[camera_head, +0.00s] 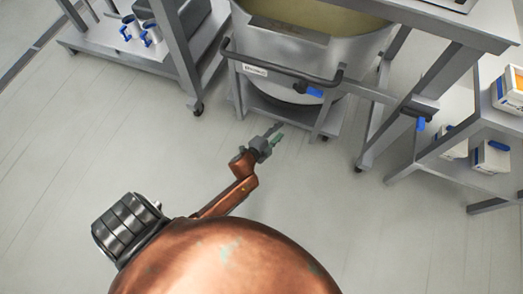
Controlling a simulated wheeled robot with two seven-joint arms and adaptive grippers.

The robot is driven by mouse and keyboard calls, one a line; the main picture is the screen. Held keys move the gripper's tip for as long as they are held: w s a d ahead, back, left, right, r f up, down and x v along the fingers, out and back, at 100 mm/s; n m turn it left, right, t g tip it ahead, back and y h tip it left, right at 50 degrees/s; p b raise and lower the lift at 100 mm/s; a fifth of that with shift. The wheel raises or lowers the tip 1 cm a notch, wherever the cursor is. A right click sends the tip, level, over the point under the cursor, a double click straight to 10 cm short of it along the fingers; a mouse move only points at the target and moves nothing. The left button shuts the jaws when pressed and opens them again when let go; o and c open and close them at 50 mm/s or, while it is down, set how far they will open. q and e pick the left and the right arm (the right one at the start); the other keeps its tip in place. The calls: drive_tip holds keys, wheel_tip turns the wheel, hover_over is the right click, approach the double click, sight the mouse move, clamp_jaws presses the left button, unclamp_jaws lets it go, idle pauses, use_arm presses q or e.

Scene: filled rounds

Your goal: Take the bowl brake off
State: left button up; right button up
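The bowl (305,50) is a large grey steel tub holding a yellowish mass, at the top middle. It stands on a low wheeled frame (268,112) with a dark push bar (285,73) across its near side. A blue-tipped lever (314,92), which looks like the bowl brake, sticks out below the bar; its exact setting cannot be told. My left gripper (277,135) is over the floor, below and left of the lever and apart from it. Its two fingers look spread, with nothing visible between them. My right gripper is out of view.
A grey rack (165,62) with blue-handled containers (150,35) stands at the left. A steel table (450,25) and a lower shelf (475,125) with white and blue boxes (491,157) stand at the right. The floor (330,215) in front of the bowl is clear.

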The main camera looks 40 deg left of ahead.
use_arm(q)
drive_tip(key=s+a+f+n+g+p, duration=0.1)
drive_tip(key=s+a+f+n+g, duration=0.1)
drive_tip(key=s+f, duration=0.6)
drive_tip(key=shift+s+a+f+n+g+y, duration=0.25)
drive_tip(key=shift+f+n+g, duration=0.2)
drive_tip(key=shift+f, duration=1)
